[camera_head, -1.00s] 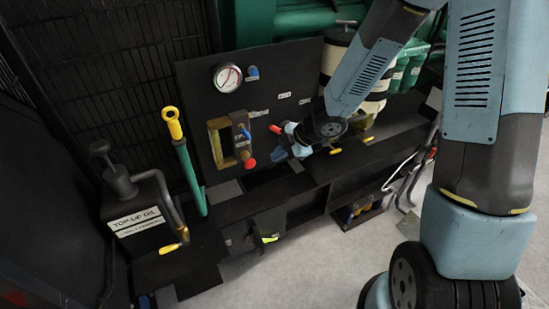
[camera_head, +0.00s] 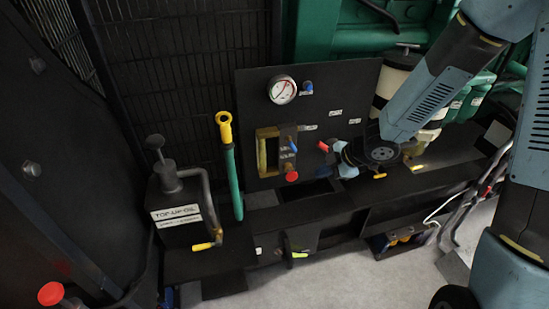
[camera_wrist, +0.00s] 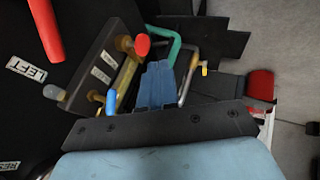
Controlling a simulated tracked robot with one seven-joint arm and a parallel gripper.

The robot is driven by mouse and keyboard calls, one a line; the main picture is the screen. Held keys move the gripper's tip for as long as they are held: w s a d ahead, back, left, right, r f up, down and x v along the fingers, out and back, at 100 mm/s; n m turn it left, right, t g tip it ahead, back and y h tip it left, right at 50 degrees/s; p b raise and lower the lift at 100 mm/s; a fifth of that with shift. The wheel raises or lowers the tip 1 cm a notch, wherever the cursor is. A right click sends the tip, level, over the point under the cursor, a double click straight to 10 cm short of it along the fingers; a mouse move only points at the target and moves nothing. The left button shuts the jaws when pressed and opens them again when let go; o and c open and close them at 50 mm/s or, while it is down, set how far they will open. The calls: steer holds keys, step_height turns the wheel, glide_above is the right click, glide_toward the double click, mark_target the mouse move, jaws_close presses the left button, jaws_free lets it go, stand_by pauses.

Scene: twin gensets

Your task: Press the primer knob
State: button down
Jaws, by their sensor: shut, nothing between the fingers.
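Several knobs show, and I cannot read which is labelled primer. A red knob (camera_head: 291,176) sits low on the black panel (camera_head: 340,95), below a blue knob (camera_head: 293,146). Another blue knob (camera_head: 308,86) is by the gauge. In the wrist view the red knob (camera_wrist: 142,45) and a blue knob (camera_wrist: 111,102) stand left of my fingers. My gripper (camera_head: 347,171) is at the panel's lower right, right of the red knob and apart from it. Its blue fingers (camera_wrist: 157,85) are shut and empty in the wrist view.
A red handle (camera_head: 323,146) sticks out close to my gripper. A top-up oil tank (camera_head: 178,208) with a crank stands left, beside a green lever (camera_head: 232,180) with a yellow top. Another red knob (camera_head: 50,293) is at lower left. Bare floor (camera_head: 340,280) lies in front.

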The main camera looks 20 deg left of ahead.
mark_target(291, 174)
steer(key=shift+s, duration=0.15)
steer(key=shift+s+d+r, duration=0.1)
steer(key=shift+s+d, duration=0.5)
steer(key=shift+s, duration=0.35)
stand_by(0.3)
steer(key=w+a+f, duration=0.4)
steer(key=a+f, duration=0.3)
steer(key=a, duration=0.1)
steer(key=shift+w+a+f, duration=0.2)
steer(key=shift+w+f, duration=0.1)
steer(key=shift+f, duration=0.05)
steer(key=shift+w, duration=0.1)
stand_by(0.4)
